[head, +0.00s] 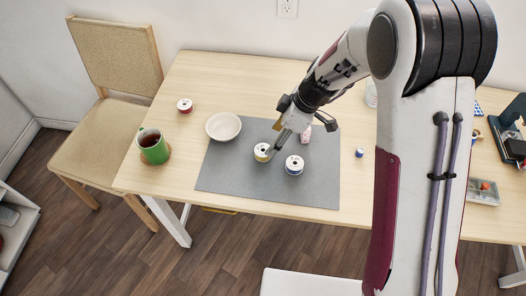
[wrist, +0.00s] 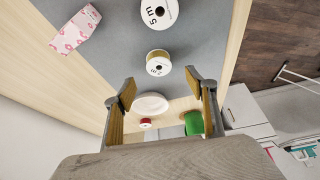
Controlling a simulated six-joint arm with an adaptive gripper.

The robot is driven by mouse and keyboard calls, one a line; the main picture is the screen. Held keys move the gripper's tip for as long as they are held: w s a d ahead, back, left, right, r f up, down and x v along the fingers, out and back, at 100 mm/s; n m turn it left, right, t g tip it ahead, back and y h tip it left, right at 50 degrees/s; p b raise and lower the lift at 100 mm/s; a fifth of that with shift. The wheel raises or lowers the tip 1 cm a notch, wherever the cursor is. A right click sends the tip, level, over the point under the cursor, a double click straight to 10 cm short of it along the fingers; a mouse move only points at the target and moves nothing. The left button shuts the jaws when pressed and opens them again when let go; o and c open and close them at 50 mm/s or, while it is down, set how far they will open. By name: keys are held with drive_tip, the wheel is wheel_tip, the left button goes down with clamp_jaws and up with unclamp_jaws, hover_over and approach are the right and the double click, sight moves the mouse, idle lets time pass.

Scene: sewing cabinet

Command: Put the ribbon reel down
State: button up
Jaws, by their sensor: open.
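A gold ribbon reel (head: 262,152) with a white face stands on the grey mat (head: 225,172); in the wrist view this reel (wrist: 158,63) shows "2 m" on its face. My gripper (head: 280,138) is close to it, and in the wrist view the fingers (wrist: 160,86) are spread with nothing between them. The gold reel lies just beyond the fingertips in that view. A red ribbon reel (head: 185,105) stands on bare wood at the upper left.
A green mug (head: 153,147) is near the left edge. A pink patterned item (head: 306,136) stands behind the blue reel. A small blue spool (head: 360,152) is right of the mat. The mat's front left is clear.

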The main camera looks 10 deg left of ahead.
sight(265, 147)
drive_tip(key=shift+x, duration=1.3)
drive_tip(key=shift+x, duration=2.6)
drive_tip(key=shift+w+a, duration=0.1)
drive_tip(key=c, duration=1.1)
drive_tip(key=shift+r, duration=0.2)
drive_tip(key=shift+c, duration=0.2)
wheel_tip(265, 147, up, 10)
drive_tip(key=shift+f, duration=0.15)
